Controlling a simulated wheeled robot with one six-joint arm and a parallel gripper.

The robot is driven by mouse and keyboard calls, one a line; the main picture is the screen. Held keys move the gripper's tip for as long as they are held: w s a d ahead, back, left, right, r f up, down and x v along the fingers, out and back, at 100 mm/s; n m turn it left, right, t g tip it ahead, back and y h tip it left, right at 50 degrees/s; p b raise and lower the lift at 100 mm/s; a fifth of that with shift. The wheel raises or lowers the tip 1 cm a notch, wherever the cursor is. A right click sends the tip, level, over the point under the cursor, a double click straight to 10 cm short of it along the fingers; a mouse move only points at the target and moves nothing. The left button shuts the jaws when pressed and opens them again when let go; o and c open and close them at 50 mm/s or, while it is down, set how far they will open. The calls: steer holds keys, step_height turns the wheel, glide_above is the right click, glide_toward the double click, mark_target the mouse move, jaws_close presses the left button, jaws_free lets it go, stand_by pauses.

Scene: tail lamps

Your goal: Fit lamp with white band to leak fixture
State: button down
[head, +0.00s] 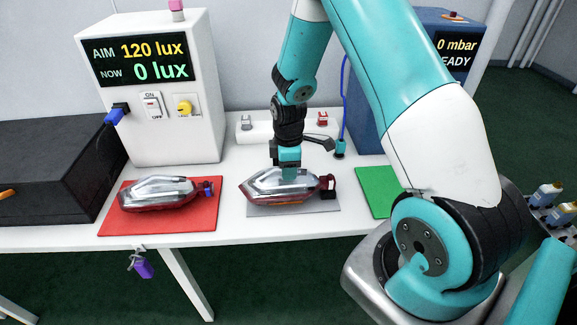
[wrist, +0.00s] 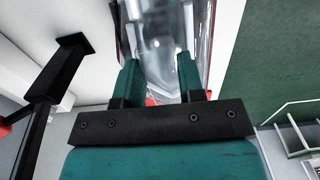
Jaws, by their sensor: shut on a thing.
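A tail lamp (head: 275,190) with a clear top, a red lower edge and a dark connector at its right end is at the grey mat (head: 325,205). My gripper (head: 289,173) points down and is shut on this lamp; in the wrist view the lamp (wrist: 160,35) is between the two green fingers. I cannot tell whether it is lifted. A second lamp (head: 158,192) with a bluish-purple connector lies on the red mat (head: 117,227). I cannot make out a white band on either lamp. A white fixture (head: 262,132) with small clamps, probably the leak fixture, stands behind my gripper, partly hidden.
A white light tester (head: 150,80) reads aim 120 lux, now 0 lux. A blue box (head: 430,22) reads 0 mbar, partly behind my arm. A green mat (head: 378,190) at the right looks empty. A black box (head: 50,170) stands at the left.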

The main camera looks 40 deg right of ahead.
steer(key=shift+f+b, duration=0.3)
steer(key=shift+f, duration=0.2)
steer(key=c, duration=0.7)
jaws_free()
steer(key=shift+o, duration=0.2)
steer(key=shift+r, duration=0.1)
step_height(320, 180, up, 17)
steer(key=b, duration=0.1)
steer(key=shift+r, duration=0.15)
